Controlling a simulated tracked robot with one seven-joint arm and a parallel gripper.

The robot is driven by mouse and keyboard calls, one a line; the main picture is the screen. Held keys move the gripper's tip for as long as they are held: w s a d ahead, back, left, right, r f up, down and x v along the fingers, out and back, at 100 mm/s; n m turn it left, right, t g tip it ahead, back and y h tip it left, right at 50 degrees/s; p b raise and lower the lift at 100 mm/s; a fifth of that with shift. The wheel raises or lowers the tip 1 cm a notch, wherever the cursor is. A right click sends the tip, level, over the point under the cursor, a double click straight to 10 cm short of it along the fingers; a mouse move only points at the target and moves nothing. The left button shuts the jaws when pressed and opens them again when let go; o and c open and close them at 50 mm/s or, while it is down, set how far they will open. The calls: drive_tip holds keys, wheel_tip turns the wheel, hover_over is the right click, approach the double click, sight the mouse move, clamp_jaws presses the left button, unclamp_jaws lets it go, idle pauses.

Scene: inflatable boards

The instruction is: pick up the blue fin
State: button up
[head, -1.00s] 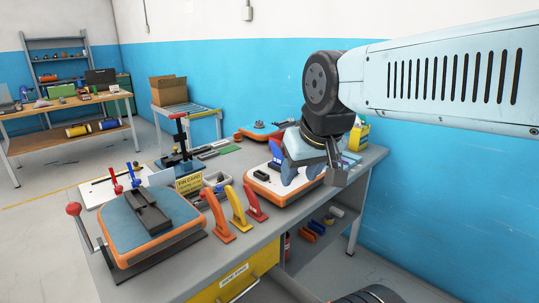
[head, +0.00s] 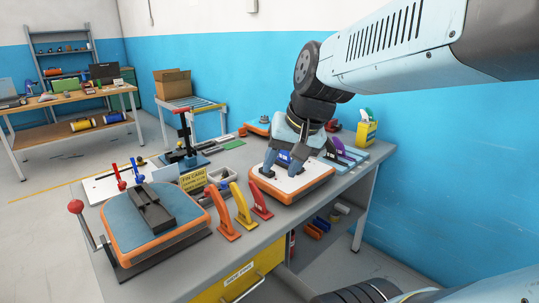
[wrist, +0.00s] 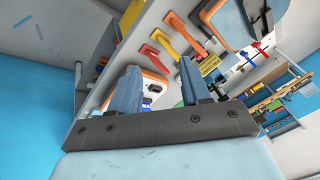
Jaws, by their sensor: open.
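My gripper (head: 283,164) is open, pointing down over a white board with an orange rim (head: 305,187) on the bench. A dark blue piece (head: 284,156) shows between its fingers; it is partly hidden, and I cannot tell whether it is the blue fin or whether the fingers touch it. No blue fin shows whole.
Orange (head: 222,214), yellow (head: 241,204) and red (head: 261,202) fins stand along the bench's front edge. A purple fin (head: 337,145) stands on a rack behind my gripper. A blue-topped board (head: 120,215) lies at left.

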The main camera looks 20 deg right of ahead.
drive_tip(key=w+f+m+y, duration=0.2)
drive_tip(key=w+m+y, duration=0.2)
drive_tip(key=w+m, duration=0.5)
drive_tip(key=m+t+h, duration=0.1)
drive_tip(key=m+t, duration=0.7)
drive_tip(key=m, duration=1.1)
approach(287, 153)
drive_tip(key=x, duration=0.8)
drive_tip(key=r+x, duration=0.1)
drive_tip(key=x, duration=0.3)
drive_tip(key=shift+w+d, duration=0.3)
drive_tip(key=shift+w, duration=0.2)
drive_tip(key=shift+c, duration=0.3)
clamp_jaws()
